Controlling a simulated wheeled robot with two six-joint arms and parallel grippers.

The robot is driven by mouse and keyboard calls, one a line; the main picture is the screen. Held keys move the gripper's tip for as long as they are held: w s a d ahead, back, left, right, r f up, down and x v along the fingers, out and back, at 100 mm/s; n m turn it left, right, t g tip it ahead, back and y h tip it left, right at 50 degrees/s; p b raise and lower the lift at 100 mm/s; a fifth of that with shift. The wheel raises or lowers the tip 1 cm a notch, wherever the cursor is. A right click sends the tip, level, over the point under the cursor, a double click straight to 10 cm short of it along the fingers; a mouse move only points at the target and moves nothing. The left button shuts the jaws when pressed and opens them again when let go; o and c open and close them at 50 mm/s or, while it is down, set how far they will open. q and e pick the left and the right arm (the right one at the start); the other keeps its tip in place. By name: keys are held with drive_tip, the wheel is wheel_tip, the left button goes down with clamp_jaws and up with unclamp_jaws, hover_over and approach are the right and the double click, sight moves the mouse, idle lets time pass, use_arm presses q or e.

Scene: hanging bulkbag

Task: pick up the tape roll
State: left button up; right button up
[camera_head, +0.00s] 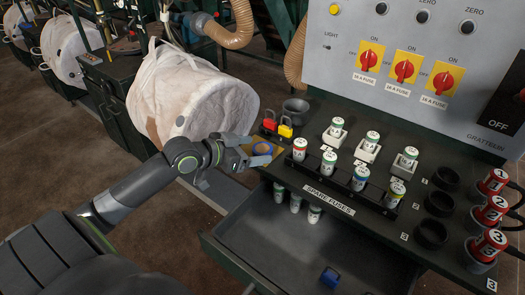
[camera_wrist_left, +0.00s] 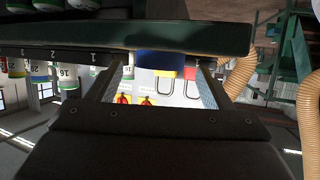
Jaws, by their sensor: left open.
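The tape roll (camera_head: 262,148) is a small blue ring lying at the left end of the dark console shelf, in front of the red and yellow padlocks. My left gripper (camera_head: 252,152) is open, with its fingers close to the tape roll's left side; I cannot tell whether they touch it. In the left wrist view, which appears upside down, a blue band that seems to be the tape roll (camera_wrist_left: 155,64) shows ahead, between the fingers. My right gripper is not in view.
Red and yellow padlocks (camera_head: 279,129) and a dark cup (camera_head: 295,110) stand behind the roll. Several fuses (camera_head: 330,164) stand to its right. An open drawer (camera_head: 300,255) juts out below, holding a small blue object (camera_head: 330,278). A white bulk bag (camera_head: 185,95) hangs at the left.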

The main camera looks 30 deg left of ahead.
use_arm(q)
drive_tip(key=shift+x, duration=1.1)
drive_tip(key=c, duration=1)
drive_tip(key=shift+r, duration=0.1)
drive_tip(key=shift+c, duration=0.2)
